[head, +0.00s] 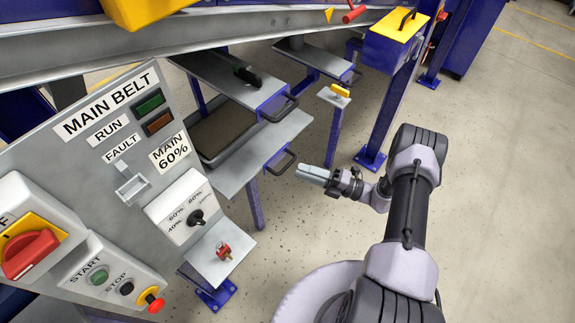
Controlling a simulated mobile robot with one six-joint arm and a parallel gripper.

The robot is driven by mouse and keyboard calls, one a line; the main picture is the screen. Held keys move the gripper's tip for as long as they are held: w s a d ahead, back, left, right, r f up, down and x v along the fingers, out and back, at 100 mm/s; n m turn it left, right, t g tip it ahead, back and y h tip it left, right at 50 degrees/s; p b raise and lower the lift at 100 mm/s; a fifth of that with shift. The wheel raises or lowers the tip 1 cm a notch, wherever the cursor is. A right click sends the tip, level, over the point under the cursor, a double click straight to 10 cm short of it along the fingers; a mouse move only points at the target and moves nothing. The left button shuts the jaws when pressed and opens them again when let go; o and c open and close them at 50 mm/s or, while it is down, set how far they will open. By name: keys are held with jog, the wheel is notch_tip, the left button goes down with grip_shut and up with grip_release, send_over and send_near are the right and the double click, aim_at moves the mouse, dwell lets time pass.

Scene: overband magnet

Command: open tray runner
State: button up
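My gripper (313,173) is at the centre of the head view, pointing left, its pale fingers seen close together. Whether a gap lies between them is not clear. It holds nothing that I can see. To its left is a grey sliding plate (238,173) with a dark bar handle (281,162); the fingertips are just right of this handle and look apart from it. Above it is another grey plate (222,78) with its own dark handle (279,107). Between the two plates sits a dark tray (218,132). Which plate is the tray runner is not labelled.
A control panel (95,190) with switches and buttons fills the left. A small ledge (219,255) holds a red item. A post with a yellow-topped item (340,91) stands behind my gripper. A blue support leg (385,125) rises at the right. Floor (500,170) is clear on the right.

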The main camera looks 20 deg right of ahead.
aim_at(288, 165)
jog(key=x, duration=0.6)
jog(key=shift+b, duration=0.3)
jog(key=shift+d, duration=0.1)
jog(key=shift+c, duration=0.2)
grip_shut()
dwell(0.7)
